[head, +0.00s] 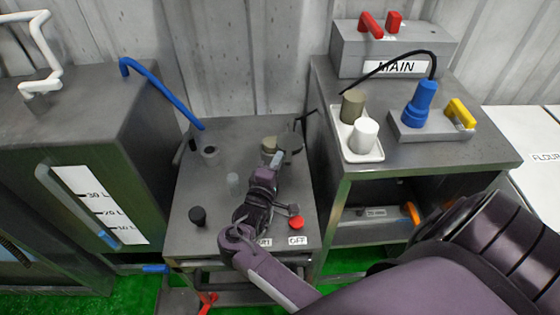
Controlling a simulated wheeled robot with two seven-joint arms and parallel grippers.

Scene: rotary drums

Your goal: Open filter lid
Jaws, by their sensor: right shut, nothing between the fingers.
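My right gripper (277,159) reaches over the grey middle cabinet (190,228) from the lower right, its fingers pointing toward the back. It is shut with nothing between the fingers. Its tips are close beside a short brownish cap (269,144) near the back of the cabinet top; I cannot tell whether they touch. No part is labelled as the filter lid, so I cannot tell for sure which piece it is. My arm and wrist hide part of the cabinet top. My left gripper is not in view.
A blue pipe (160,90) comes in from the left tank. On the right bench are a white tray (349,143), blue plug (420,103) and MAIN box (350,50).

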